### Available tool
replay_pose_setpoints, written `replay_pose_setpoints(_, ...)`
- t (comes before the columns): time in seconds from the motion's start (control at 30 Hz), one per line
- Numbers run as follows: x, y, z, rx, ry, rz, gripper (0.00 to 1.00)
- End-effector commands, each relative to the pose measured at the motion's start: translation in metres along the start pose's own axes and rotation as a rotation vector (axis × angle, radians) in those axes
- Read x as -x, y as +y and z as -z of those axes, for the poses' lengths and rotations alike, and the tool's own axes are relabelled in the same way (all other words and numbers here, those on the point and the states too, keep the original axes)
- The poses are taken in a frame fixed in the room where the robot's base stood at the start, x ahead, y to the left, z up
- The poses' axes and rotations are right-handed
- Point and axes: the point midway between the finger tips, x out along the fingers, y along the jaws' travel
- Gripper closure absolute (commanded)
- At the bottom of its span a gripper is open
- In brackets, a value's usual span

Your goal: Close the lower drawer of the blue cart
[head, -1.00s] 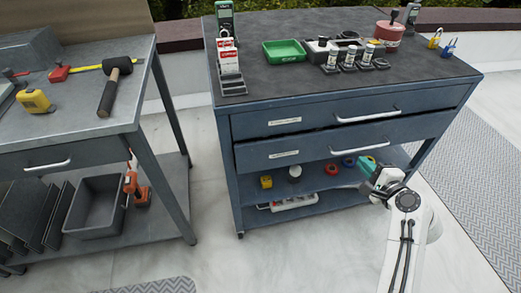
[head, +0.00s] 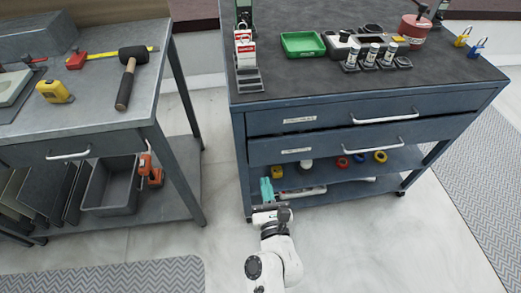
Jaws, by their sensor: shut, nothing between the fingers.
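The blue cart (head: 240,165) stands right of centre in the head view. Its lower drawer (head: 335,146) has a white label at left and a pale bar handle (head: 365,150). The drawer's front sits a little forward of the cart, with a dark gap above it, so it looks slightly open. The upper drawer (head: 335,116) is above it. My gripper (head: 266,188), with teal fingers, is in front of the cart's lower left, below and left of the lower drawer's handle. It is shut and holds nothing. It looks apart from the drawer; its exact distance is unclear.
An open shelf (head: 330,195) under the drawers holds coloured tape rolls. The cart's top carries a green tray (head: 302,44), canisters and a red pot. A grey workbench (head: 110,110) with a bin (head: 110,187) stands at left. The floor (head: 370,250) at right front is clear.

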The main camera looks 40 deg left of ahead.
Motion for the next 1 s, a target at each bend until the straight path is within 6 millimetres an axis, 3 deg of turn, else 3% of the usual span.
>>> replay_pose_setpoints(0.4,-0.078,-0.001,0.002,0.002,-0.002,0.001,1.00)
replay_pose_setpoints(0.6,-0.105,-0.001,0.001,0.003,-0.001,0.000,1.00)
replay_pose_setpoints(1.0,-0.121,-0.001,0.000,0.002,0.001,0.000,1.00)
